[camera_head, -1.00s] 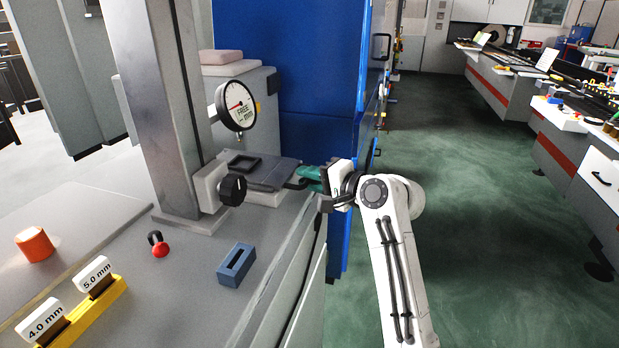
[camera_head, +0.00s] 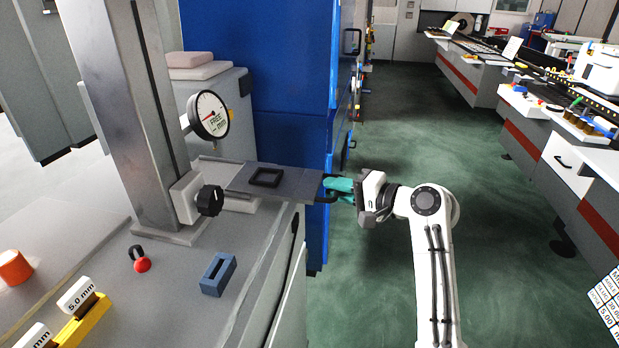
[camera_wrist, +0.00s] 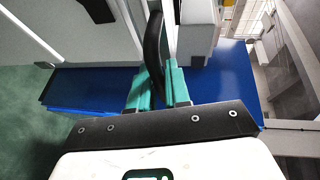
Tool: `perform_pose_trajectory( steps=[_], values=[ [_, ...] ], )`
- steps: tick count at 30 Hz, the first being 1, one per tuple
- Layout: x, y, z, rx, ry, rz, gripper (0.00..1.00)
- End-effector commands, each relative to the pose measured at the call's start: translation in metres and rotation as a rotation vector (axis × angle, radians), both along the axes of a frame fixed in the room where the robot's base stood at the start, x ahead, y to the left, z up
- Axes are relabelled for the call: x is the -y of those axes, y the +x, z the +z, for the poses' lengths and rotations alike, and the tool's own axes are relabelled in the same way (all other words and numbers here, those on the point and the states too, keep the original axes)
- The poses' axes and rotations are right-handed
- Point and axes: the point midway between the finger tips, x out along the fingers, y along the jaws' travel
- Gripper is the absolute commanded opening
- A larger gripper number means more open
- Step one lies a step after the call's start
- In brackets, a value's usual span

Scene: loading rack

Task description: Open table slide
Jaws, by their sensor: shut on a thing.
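The table slide (camera_head: 297,184) is a dark grey plate with a square black frame (camera_head: 265,178) on it. It sticks out to the right past the edge of the grey bench top. A black handle (camera_head: 326,197) is at its right end; it also shows in the wrist view (camera_wrist: 152,48) as a dark curved bar. My gripper (camera_head: 338,186), with teal fingertips, is shut on this handle from the right. In the wrist view the teal fingers (camera_wrist: 158,88) close around the bar. The exact contact is partly hidden in the head view.
A column with a dial gauge (camera_head: 209,115) and a black knob (camera_head: 209,201) stands left of the slide. A blue block (camera_head: 218,273) and a red-knobbed lever (camera_head: 141,264) are on the bench. A blue cabinet (camera_head: 290,139) stands behind. Green floor to the right is clear.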

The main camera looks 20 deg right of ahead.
Motion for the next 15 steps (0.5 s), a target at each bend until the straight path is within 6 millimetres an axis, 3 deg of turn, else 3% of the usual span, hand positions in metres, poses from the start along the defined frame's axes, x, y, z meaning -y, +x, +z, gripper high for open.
perform_pose_trajectory(
  steps=[11,12,15],
  values=[
    [0.0075,-0.0056,-0.0016,-0.001,-0.001,-0.001,0.0],
    [0.0075,-0.0056,-0.0016,-0.001,-0.001,-0.001,0.19],
    [0.0073,-0.0054,-0.0014,-0.001,-0.001,-0.001,0.29]
  ],
)
